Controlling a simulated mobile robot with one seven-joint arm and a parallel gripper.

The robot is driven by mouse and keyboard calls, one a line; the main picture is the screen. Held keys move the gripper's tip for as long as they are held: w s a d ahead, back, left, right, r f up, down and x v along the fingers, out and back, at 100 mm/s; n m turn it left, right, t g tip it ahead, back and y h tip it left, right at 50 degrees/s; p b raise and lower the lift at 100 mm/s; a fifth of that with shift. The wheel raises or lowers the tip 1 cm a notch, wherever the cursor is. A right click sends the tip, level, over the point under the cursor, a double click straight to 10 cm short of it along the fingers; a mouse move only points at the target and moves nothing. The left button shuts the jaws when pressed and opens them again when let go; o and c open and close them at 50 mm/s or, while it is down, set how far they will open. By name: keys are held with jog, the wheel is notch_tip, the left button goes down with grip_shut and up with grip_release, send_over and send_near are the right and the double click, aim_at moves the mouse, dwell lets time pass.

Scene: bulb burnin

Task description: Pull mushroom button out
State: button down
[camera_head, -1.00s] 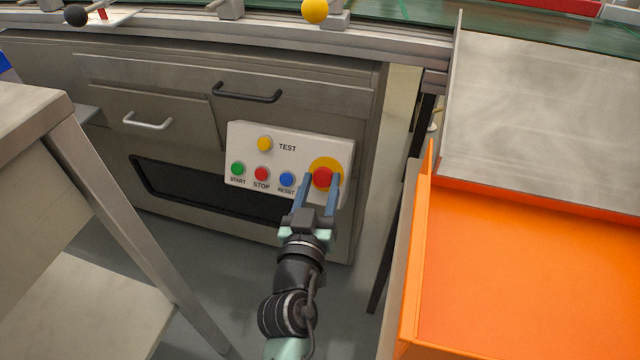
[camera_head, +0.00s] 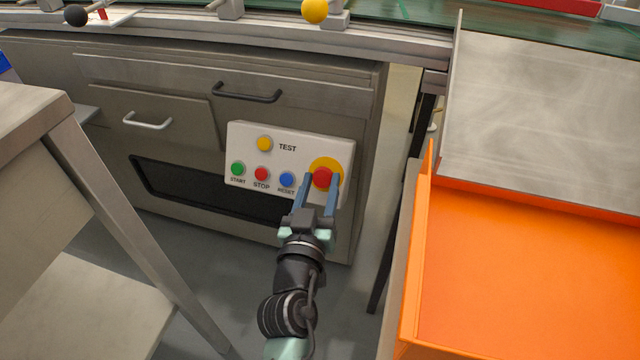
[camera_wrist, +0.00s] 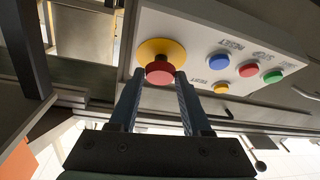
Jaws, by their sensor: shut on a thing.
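The red mushroom button (camera_head: 322,177) sits on a yellow round plate (camera_head: 327,163) at the right end of the white control panel (camera_head: 243,143). In the wrist view the red button (camera_wrist: 160,73) lies between the ends of the two fingers, in front of its yellow plate (camera_wrist: 161,46). My gripper (camera_head: 321,181) reaches up to it from below in the head view, one finger on each side. My gripper (camera_wrist: 159,77) is shut on the button's head. The fingertips hide part of its sides.
The panel also bears a yellow TEST (camera_head: 264,144), green START (camera_head: 237,168), red STOP (camera_head: 261,174) and blue RESET button (camera_head: 287,179), the last close to the left finger. An orange tray (camera_head: 530,270) stands at right, a metal table (camera_head: 60,110) at left.

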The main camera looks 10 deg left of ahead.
jog(key=shift+s, duration=0.1)
dwell(0.4)
jog(key=shift+s+r, duration=0.3)
jog(key=shift+s, duration=0.15)
jog(key=shift+c, duration=1.7)
grip_release()
jog(key=s, duration=1.3)
jog(key=shift+d, duration=0.4)
